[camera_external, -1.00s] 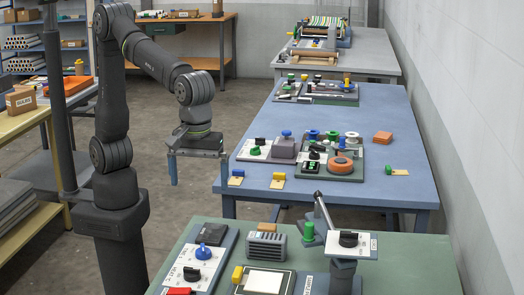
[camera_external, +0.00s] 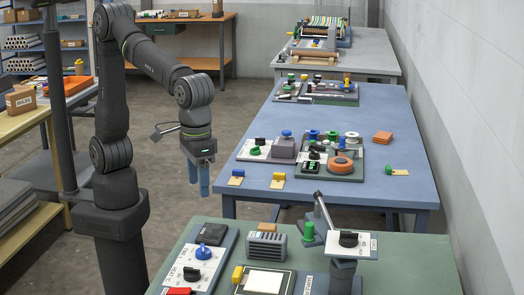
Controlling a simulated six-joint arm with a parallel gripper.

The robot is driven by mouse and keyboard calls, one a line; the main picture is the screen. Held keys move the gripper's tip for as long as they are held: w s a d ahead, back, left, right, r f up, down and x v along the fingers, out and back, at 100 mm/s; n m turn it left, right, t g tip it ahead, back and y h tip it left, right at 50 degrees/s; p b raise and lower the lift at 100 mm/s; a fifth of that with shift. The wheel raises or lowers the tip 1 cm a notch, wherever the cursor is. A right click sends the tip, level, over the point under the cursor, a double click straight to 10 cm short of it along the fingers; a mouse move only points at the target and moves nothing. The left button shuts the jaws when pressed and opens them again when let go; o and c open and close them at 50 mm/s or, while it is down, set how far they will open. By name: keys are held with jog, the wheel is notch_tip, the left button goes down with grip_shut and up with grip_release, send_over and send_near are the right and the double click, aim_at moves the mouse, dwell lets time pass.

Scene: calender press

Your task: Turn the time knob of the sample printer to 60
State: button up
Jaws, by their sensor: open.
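I cannot tell which device is the sample printer; its labels are too small to read. A white panel (camera_external: 188,272) with a blue knob (camera_external: 203,252) stands at the left of the green table, with a black part behind the knob. Another black knob (camera_external: 348,239) sits on a raised white plate at the front right. On the blue table, a white panel (camera_external: 249,154) carries a black knob (camera_external: 260,141) and a green knob (camera_external: 255,151). My gripper (camera_external: 199,190) is open and empty, pointing down left of the blue table, apart from every panel.
On the green table (camera_external: 410,265) stand a grey vented box (camera_external: 266,246), a green-topped post (camera_external: 308,231) and a slanting rod. The wall closes off the right side.

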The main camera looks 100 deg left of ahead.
aim_at(203, 247)
notch_tip(203, 247, down, 18)
jog(key=m, duration=0.3)
jog(key=shift+r, duration=0.2)
dwell(0.3)
jog(key=c, duration=1)
